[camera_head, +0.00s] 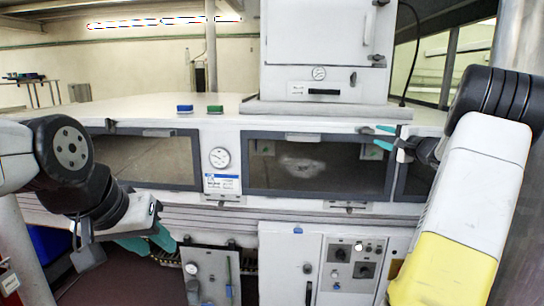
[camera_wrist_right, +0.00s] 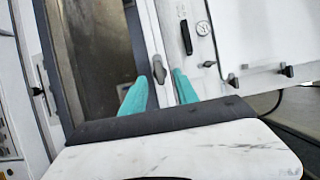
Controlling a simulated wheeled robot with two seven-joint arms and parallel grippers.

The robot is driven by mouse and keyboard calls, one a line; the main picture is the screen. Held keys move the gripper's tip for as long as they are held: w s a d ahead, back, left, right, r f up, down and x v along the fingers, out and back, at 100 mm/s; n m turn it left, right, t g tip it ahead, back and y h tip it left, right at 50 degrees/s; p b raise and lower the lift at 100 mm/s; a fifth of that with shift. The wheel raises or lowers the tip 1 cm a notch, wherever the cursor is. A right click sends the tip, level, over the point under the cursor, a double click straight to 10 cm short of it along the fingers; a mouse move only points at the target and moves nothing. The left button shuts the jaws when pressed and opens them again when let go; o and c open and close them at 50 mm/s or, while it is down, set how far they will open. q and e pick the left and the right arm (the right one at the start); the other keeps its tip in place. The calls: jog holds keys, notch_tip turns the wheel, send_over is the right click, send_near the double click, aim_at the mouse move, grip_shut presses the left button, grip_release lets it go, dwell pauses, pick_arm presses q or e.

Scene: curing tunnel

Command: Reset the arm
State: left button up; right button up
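My right gripper (camera_head: 379,137) is in front of the right part of the curing tunnel (camera_head: 232,205), near the upper edge of a dark window. In the right wrist view its two teal fingers (camera_wrist_right: 160,78) stand apart with nothing between them. A dark latch handle (camera_wrist_right: 233,80) lies beyond the fingertips, apart from them. My left gripper (camera_head: 150,243) hangs low at the left, in front of the tunnel's lower side. Its teal fingers look spread and empty, pointing down and right.
Dark tunnel windows (camera_head: 316,165) run along the front, with a round gauge (camera_head: 219,157) between them. A white cabinet (camera_head: 318,45) stands on top. Blue (camera_head: 184,108) and green (camera_head: 215,109) blocks lie on the top surface. Lower cabinets and a control panel (camera_head: 353,265) sit below.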

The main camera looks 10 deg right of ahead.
jog(key=s+a+r+n+g+y, duration=0.1)
jog(key=a+n+g+y, duration=0.1)
jog(key=a, duration=0.6)
jog(key=s+a+n+g+y, duration=0.1)
jog(key=s+a+n, duration=0.1)
jog(key=a, duration=0.5)
jog(key=s+a+f+n+g+y, duration=0.1)
jog(key=s+a+n+g, duration=0.2)
jog(key=s+a, duration=0.35)
jog(key=s+a+n+g+y, duration=0.1)
jog(key=s+a+n+g, duration=0.2)
jog(key=a, duration=0.6)
jog(key=s+a+f+n+g+h, duration=0.1)
jog(key=s+f+n+h, duration=0.2)
jog(key=s, duration=0.9)
jog(key=s+a+f+n+g+h, duration=0.1)
jog(key=s+f, duration=0.5)
jog(key=s, duration=0.6)
jog(key=a+n+h, duration=0.1)
jog(key=n+h, duration=0.1)
jog(key=shift+s+a+n+g, duration=0.25)
jog(key=shift+a+n+g, duration=0.05)
jog(key=shift+a+r, duration=0.1)
jog(key=shift+a, duration=0.65)
